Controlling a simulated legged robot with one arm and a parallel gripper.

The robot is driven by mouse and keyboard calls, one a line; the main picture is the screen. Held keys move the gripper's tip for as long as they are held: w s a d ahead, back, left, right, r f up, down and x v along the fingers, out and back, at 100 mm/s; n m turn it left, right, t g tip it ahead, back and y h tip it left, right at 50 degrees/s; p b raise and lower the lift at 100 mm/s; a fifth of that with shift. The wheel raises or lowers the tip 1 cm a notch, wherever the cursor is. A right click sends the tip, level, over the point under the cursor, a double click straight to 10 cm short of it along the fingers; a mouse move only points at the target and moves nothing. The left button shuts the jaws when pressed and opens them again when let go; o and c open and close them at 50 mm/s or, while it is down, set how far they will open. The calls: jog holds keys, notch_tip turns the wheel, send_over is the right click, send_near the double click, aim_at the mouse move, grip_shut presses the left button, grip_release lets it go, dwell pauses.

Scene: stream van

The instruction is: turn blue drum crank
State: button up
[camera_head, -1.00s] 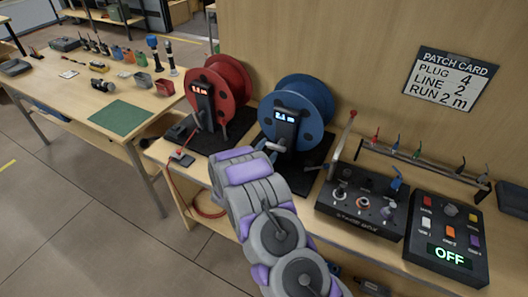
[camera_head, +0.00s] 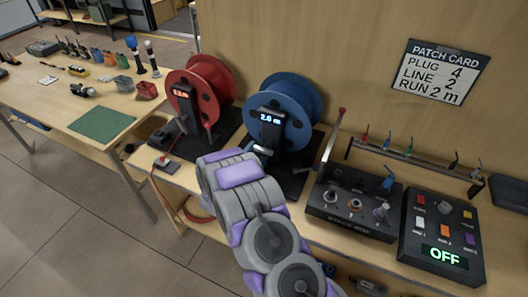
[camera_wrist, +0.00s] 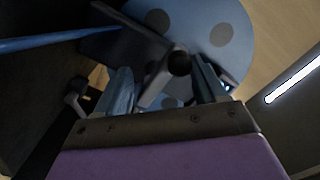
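The blue drum (camera_head: 309,101) stands on a dark base on the bench, with a small lit display (camera_head: 271,119) on its post that seems to read 2.0 m. Its grey crank (camera_head: 263,150) sticks out low at the front, right at the end of my arm. In the wrist view, the crank (camera_wrist: 160,88) and its dark round end lie between the two fingers of my gripper (camera_wrist: 167,82). The fingers stand apart on either side of it, with gaps showing; I cannot tell if either touches.
A red drum (camera_head: 212,84) stands left of the blue one. To the right are a lever, a black switch panel (camera_head: 340,218) and a button box (camera_head: 411,253) reading OFF. The patch card (camera_head: 441,73) on the wall reads plug 4, line 2, run 2 m.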

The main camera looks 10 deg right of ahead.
jog(key=shift+s+d+f, duration=0.35)
jog(key=shift+s+d, duration=0.15)
jog(key=shift+s, duration=0.2)
jog(key=shift+w+a+b+v, duration=0.3)
jog(key=shift+b+v, duration=0.65)
jog(key=shift+v, duration=2.1)
jog(key=shift+w+a+b+v, duration=0.3)
jog(key=shift+b+v, duration=0.65)
jog(key=shift+v, duration=2.1)
jog(key=shift+w+a+b+v, duration=0.2)
jog(key=shift+a+b+v, duration=0.55)
jog(key=shift+v, duration=2.3)
jog(key=shift+d+f+b, duration=0.2)
jog(key=shift+d+b, duration=0.1)
jog(key=shift+b, duration=0.05)
jog(key=shift+s, duration=0.15)
jog(key=v, duration=1.7)
jog(key=shift+a, duration=0.25)
